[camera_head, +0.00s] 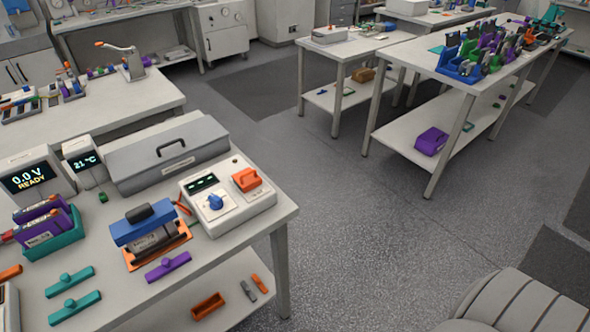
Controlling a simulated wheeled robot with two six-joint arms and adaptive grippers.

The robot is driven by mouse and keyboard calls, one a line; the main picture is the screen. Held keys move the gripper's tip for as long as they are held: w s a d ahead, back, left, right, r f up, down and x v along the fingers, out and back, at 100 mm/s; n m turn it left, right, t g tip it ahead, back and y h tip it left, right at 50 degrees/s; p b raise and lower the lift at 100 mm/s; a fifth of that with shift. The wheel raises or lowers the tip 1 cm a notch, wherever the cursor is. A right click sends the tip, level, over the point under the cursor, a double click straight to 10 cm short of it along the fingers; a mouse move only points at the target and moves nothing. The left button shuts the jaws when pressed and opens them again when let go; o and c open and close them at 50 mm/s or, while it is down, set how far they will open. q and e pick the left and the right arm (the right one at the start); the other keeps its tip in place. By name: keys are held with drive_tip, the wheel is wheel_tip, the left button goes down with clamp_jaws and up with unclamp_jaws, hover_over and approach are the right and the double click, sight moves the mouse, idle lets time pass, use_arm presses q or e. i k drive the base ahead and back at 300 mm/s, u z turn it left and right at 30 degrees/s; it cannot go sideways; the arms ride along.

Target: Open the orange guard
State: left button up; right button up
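The orange guard (247,179) sits on the right part of a white control box (233,212) at the near table's right end. It appears to be down on the box's sloping top, and what is under it is hidden. A blue knob (215,201) is on the same box, left of and nearer than the guard. A small dark display (201,184) with faint green marks is behind the knob. Neither of my grippers shows in the view.
A grey lidded case (150,160) stands behind the box. A blue-topped clamp fixture in an orange tray (160,258) is to its left. Teal bars (70,282) and a purple bar (167,266) lie in front. Open floor (350,240) is right of the table.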

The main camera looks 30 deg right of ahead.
sight(248, 178)
drive_tip(key=z, duration=0.7)
drive_tip(key=k, duration=0.4)
drive_tip(key=z, duration=0.65)
drive_tip(key=i, duration=0.75)
drive_tip(key=u, duration=0.8)
drive_tip(key=i, duration=0.55)
drive_tip(key=u, duration=0.65)
